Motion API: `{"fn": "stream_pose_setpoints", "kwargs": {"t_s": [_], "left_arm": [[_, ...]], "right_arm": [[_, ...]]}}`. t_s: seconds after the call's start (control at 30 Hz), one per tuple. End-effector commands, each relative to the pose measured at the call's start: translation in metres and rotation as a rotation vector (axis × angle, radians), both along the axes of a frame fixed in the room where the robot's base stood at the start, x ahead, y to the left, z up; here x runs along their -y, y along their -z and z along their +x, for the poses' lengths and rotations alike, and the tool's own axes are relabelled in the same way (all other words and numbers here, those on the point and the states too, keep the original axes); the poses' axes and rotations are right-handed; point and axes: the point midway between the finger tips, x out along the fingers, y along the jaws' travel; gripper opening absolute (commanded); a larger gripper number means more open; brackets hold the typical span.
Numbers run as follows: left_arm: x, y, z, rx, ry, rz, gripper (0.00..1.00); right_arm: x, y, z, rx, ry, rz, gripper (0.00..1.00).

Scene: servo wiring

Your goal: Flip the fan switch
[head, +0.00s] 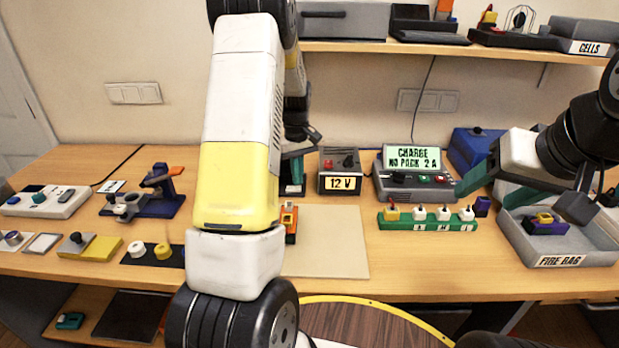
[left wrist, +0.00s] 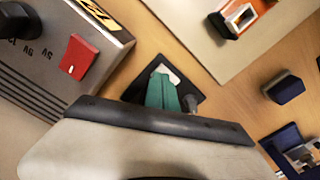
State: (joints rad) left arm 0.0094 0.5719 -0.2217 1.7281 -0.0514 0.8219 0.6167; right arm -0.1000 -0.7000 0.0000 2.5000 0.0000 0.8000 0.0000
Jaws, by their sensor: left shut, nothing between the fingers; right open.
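A small dark plate with a white label (left wrist: 190,82) lies on the table beside the 12 V box. A short grey stub (left wrist: 190,103) shows at its near edge; I cannot tell if this is the fan switch lever. In the head view the plate (head: 291,189) is mostly behind my left arm. My left gripper (left wrist: 165,92) has its green fingers shut and empty, over or at the plate; contact cannot be told. It also shows in the head view (head: 297,157), partly hidden. My right gripper (head: 522,195) is open and empty by the fire bag tray.
The 12 V box (head: 340,183) with a red rocker (left wrist: 78,55) stands close beside my left fingers. An orange device (head: 290,222) sits on the beige mat (head: 330,250). The charger (head: 412,175) and green strip (head: 428,225) are further right. The mat's right part is clear.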

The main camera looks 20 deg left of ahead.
Motion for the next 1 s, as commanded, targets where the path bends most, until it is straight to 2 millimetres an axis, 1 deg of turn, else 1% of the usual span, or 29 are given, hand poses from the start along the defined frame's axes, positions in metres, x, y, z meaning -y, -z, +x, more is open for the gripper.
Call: {"fn": "stream_pose_setpoints", "kwargs": {"t_s": [1.0], "left_arm": [[0.0,0.016,0.0,-0.001,0.0,-0.001,0.0]], "right_arm": [[0.0,0.0,0.0,0.0,0.0,0.0,0.63]]}}
